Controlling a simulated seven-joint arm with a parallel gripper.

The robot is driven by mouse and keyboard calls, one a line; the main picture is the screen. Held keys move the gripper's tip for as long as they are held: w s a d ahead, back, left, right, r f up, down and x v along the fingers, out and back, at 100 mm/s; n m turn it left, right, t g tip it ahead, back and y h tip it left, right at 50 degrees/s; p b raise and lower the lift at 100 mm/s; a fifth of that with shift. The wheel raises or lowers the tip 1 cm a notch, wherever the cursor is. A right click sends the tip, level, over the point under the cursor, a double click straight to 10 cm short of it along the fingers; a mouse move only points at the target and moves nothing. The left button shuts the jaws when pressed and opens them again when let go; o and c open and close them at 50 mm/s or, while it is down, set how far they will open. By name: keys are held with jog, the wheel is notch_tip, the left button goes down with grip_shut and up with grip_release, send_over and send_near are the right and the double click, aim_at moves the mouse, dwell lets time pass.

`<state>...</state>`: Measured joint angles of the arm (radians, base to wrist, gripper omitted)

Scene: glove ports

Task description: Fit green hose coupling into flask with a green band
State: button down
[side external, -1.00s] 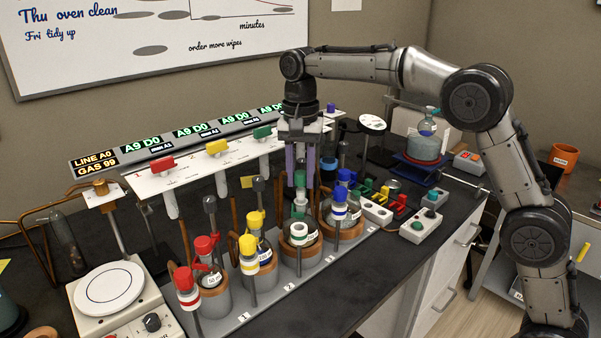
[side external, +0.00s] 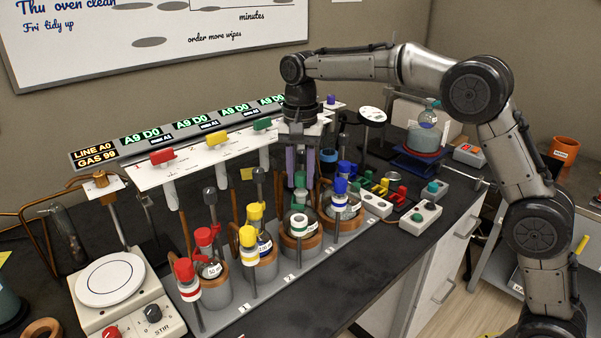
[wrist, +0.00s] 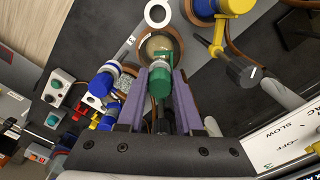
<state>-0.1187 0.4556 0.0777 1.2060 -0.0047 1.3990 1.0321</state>
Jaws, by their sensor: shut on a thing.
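My gripper (side external: 299,176) is shut on the green hose coupling (wrist: 158,79), held upright between its two purple fingers. In the side view the coupling (side external: 300,180) shows as a small green piece with a pale lower end. It is above the third brown-rimmed holder, where the flask (wrist: 158,46) sits. In the wrist view the coupling's pale tip overlaps the flask's near edge. I cannot tell whether the tip touches or enters it. A white ring with a green band (side external: 298,222) stands in front of this holder.
Red (side external: 204,237), yellow (side external: 254,213) and blue (side external: 343,168) couplings stand at neighbouring stations, close on both sides. A valve panel (side external: 200,150) runs behind. A hotplate (side external: 110,280) is at left. Small control boxes (side external: 420,217) are at right.

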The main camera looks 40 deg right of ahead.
aim_at(301, 174)
jog(key=shift+f, duration=0.3)
jog(key=c, duration=0.5)
grip_release()
notch_tip(301, 174, up, 14)
jog(key=shift+f, duration=0.1)
dwell(0.5)
